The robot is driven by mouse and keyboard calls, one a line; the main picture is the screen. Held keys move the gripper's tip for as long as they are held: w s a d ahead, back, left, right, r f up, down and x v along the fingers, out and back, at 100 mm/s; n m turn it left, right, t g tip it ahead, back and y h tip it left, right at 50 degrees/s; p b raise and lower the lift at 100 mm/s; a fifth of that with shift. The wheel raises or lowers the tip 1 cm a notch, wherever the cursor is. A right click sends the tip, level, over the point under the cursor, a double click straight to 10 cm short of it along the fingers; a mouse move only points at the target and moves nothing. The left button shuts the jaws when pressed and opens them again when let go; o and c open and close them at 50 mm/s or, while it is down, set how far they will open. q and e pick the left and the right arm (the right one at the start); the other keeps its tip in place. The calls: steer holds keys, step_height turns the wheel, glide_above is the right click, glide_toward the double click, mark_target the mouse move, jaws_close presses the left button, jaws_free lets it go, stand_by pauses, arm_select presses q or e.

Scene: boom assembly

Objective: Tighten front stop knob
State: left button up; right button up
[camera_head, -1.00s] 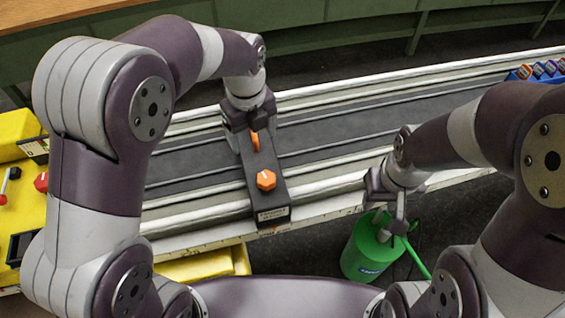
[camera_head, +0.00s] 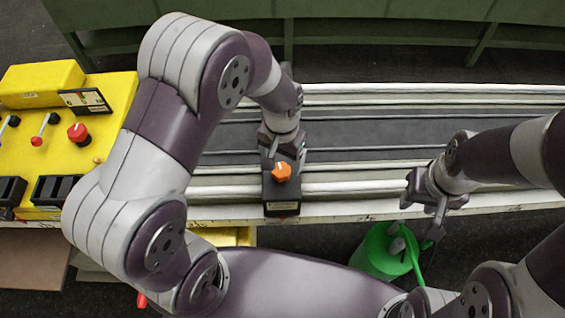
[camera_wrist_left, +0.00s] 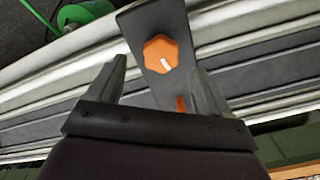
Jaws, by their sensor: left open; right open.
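The front stop is a dark block (camera_head: 282,208) lying across the rail, with an orange octagonal knob (camera_head: 281,172) on top. The knob also shows in the left wrist view (camera_wrist_left: 158,50), with a white mark on its face. A second orange part (camera_wrist_left: 181,104) shows lower between the fingers. My left gripper (camera_head: 284,160) is open at the stop, right behind the knob in the head view. In the wrist view its fingers are apart on either side, with the knob just ahead between the tips; contact cannot be told. My right gripper (camera_head: 422,216) is open and empty beside the rail's front edge.
A green can (camera_head: 378,252) stands below my right gripper. A yellow control panel (camera_head: 105,100) with a red knob (camera_head: 78,132) and levers is at the left. The long grey rail (camera_head: 400,135) is clear to the right of the stop.

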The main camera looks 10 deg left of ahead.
mark_target(281, 169)
arm_select(q)
step_height(281, 169, down, 4)
steer(key=shift+s+a+f, duration=0.1)
steer(key=shift+a+f, duration=0.05)
steer(key=shift+f, duration=0.1)
steer(key=shift+c, duration=0.9)
steer(key=c, duration=0.9)
steer(key=shift+o, duration=0.2)
steer(key=shift+m+p, duration=0.45)
steer(key=shift+m, duration=1.15)
steer(key=o, duration=1)
steer(key=shift+o, duration=0.2)
steer(key=shift+r, duration=0.1)
